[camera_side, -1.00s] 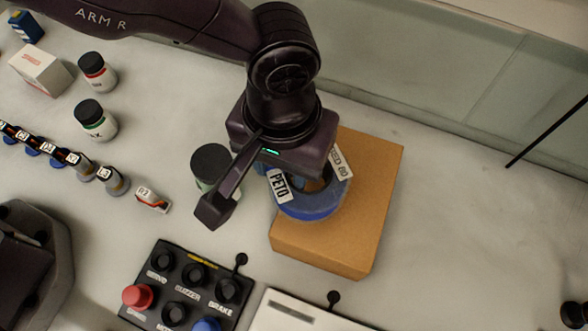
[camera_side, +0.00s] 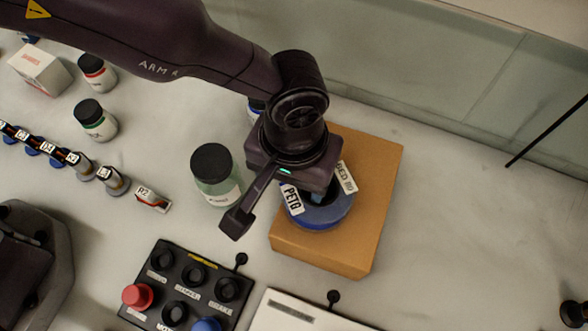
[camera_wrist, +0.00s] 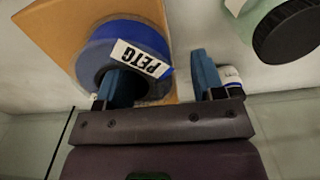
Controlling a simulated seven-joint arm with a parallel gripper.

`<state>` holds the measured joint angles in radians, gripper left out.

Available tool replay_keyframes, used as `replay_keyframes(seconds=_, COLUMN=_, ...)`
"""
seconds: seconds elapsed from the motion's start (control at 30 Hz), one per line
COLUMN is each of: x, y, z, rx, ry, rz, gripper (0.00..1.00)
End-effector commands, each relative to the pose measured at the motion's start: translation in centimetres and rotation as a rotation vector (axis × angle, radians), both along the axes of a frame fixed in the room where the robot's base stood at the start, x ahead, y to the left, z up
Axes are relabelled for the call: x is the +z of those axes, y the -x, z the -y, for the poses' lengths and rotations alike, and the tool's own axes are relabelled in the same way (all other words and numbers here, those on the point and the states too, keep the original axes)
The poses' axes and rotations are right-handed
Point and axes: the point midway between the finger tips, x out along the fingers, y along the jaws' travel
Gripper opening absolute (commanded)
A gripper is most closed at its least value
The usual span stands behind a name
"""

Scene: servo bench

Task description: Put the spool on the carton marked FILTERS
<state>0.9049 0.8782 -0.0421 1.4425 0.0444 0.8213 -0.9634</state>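The blue spool (camera_side: 325,213) with a PETG label lies flat on the tan carton (camera_side: 375,190), towards its left part. It also shows in the wrist view (camera_wrist: 150,42), with the carton (camera_wrist: 60,22) under it. No FILTERS marking is readable on the carton faces in view. My gripper (camera_wrist: 162,78) is just above the spool, with its blue fingers apart. One finger is at the spool's centre hole, the other is outside the rim with a gap to it. In the side view my wrist hides part of the spool.
A green jar with a black lid (camera_side: 214,178) stands left of the carton, close to my gripper. A button panel (camera_side: 188,287) and a white panel (camera_side: 300,312) lie in front. Small bottles (camera_side: 96,121) and a vial row stand left.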

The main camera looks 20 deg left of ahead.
Motion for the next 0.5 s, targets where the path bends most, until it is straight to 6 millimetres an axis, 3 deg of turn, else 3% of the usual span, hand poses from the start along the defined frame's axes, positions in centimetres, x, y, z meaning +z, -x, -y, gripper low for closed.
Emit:
replay_keyframes(seconds=0.27, x=0.4, y=0.0, z=0.0, rx=0.000, ry=0.002, rz=0.001, gripper=0.62)
replay_keyframes(seconds=0.5, x=4.4, y=0.0, z=0.1, rx=0.000, ry=0.006, rz=0.003, gripper=0.62)
